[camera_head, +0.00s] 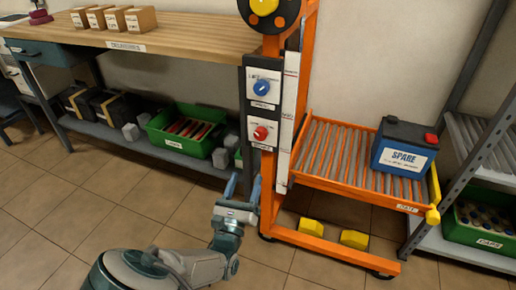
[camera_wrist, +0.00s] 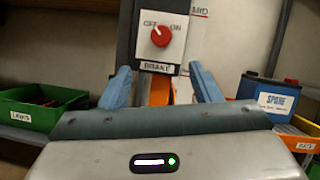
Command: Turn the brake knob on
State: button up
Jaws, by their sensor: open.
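The brake knob (camera_head: 261,133) is a red round knob on a white plate on the orange lift's dark post. In the wrist view the knob (camera_wrist: 160,36) sits between the words OFF and ON, above a BRAKE label. Its pale mark seems to point up and left, toward OFF. My gripper (camera_head: 244,186) is below and in front of the knob, apart from it. In the wrist view my gripper (camera_wrist: 161,76) has its two blue fingers spread, one on each side below the plate, with nothing held.
A blue knob (camera_head: 262,87) is on the plate above. A roller shelf (camera_head: 300,178) with a blue SPARE battery (camera_head: 404,148) juts out at right. A workbench (camera_head: 190,35) and green bin (camera_head: 160,140) stand at left. Yellow blocks (camera_head: 311,227) lie below the rollers.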

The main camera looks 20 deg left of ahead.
aim_at(259, 138)
jog(key=b+x, duration=0.3)
jog(key=x, duration=0.9)
jog(key=shift+w+d+b, duration=0.1)
jog(key=shift+b, duration=0.2)
jog(key=shift+w+r, duration=0.3)
jog(key=shift+w, duration=0.25)
jog(key=c, duration=1)
